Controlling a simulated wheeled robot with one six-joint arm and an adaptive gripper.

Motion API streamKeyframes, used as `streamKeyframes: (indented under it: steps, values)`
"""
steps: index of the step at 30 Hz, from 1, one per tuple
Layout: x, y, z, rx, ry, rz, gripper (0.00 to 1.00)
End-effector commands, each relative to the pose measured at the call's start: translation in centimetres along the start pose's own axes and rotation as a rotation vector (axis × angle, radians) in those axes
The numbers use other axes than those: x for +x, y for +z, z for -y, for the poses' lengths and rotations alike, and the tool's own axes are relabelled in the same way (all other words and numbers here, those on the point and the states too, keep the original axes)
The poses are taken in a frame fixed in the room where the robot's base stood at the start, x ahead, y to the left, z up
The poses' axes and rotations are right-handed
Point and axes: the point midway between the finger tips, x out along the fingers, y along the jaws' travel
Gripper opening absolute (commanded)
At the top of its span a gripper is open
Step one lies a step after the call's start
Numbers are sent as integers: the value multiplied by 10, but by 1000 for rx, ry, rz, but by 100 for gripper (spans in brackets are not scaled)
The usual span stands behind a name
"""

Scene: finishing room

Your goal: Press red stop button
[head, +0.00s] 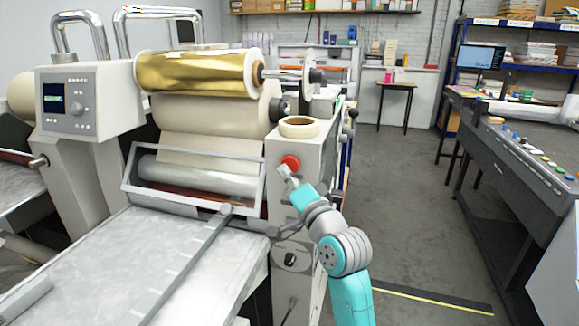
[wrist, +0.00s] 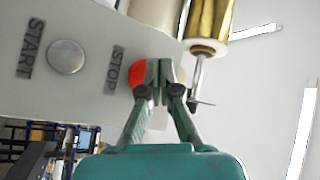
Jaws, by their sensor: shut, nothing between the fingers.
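The red stop button (head: 290,162) is on the end panel of the laminating machine, below a roll of tape. In the wrist view the red button (wrist: 139,82) shows beside the STOP label, partly hidden behind my gripper's fingers. My gripper (head: 285,172) is shut and empty, with its tips at the lower edge of the button in the head view. In the wrist view my gripper (wrist: 159,64) has its fingertips together, overlapping the right part of the button. I cannot tell whether the tips touch it.
A silver start button (wrist: 66,57) sits beside the START label on the same panel. A tape roll (head: 299,127) lies on top of the panel housing. A gold foil roll (head: 200,73) spans the machine above. Open floor (head: 400,220) lies to the right.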

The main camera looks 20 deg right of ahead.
Motion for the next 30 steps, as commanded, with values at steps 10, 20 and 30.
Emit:
streamKeyframes:
  steps: [10, 20, 30]
  values:
    - [6, -4, -4, 0, 0, 0, 0]
    - [6, -4, -4, 0, 0, 0, 0]
    - [8, -6, -5, 0, 0, -1, 0]
